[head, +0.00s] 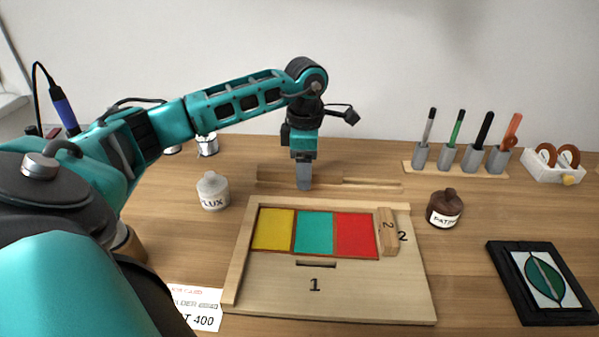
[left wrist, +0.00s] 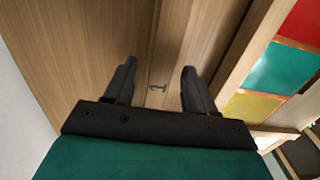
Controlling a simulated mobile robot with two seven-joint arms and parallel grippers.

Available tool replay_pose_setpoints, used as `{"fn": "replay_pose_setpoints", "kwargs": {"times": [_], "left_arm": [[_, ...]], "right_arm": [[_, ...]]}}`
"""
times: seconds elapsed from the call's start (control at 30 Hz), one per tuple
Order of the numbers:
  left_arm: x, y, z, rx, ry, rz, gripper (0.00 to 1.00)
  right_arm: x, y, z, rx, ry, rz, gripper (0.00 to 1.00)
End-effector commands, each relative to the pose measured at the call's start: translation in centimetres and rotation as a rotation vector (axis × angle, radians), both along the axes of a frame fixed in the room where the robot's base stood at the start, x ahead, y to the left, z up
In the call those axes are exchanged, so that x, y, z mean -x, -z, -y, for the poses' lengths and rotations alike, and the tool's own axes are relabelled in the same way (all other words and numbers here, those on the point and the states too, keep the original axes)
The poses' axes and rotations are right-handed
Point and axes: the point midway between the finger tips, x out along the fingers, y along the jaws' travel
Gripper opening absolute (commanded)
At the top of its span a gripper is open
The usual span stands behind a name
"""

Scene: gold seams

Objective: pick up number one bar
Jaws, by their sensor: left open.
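The number one bar (left wrist: 170,50) is a pale wooden strip marked 1, seen between my fingers in the left wrist view. In the head view, what looks like the same bar (head: 274,177) lies on the table behind the board, partly hidden by my gripper. My left gripper (head: 304,187) points down over it, and its dark fingers (left wrist: 157,72) are open on either side of the number. I cannot tell whether they touch the bar. The wooden board (head: 330,300) has yellow, teal and red panels, a slot and a printed 1. My right gripper is not in view.
The number two bar (head: 388,238) lies at the board's right side. A flux jar (head: 212,190) stands left and a brown patina jar (head: 444,210) right. A tool rack (head: 455,168), white box (head: 553,168) and black-framed leaf panel (head: 541,283) are farther right.

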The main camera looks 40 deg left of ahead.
Motion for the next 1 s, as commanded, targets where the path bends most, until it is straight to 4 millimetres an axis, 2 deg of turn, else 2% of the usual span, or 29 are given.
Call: {"fn": "replay_pose_setpoints", "kwargs": {"times": [0.13,0.7,1.0], "left_arm": [[0.01,0.00,-0.02,0.000,0.000,0.000,0.53],[0.01,0.00,-0.01,0.000,0.000,0.000,0.00],[-0.01,-0.11,0.01,0.000,0.000,0.000,0.00]], "right_arm": [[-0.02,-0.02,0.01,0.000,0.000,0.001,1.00],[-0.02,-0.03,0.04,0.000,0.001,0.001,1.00],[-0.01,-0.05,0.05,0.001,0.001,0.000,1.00]]}}
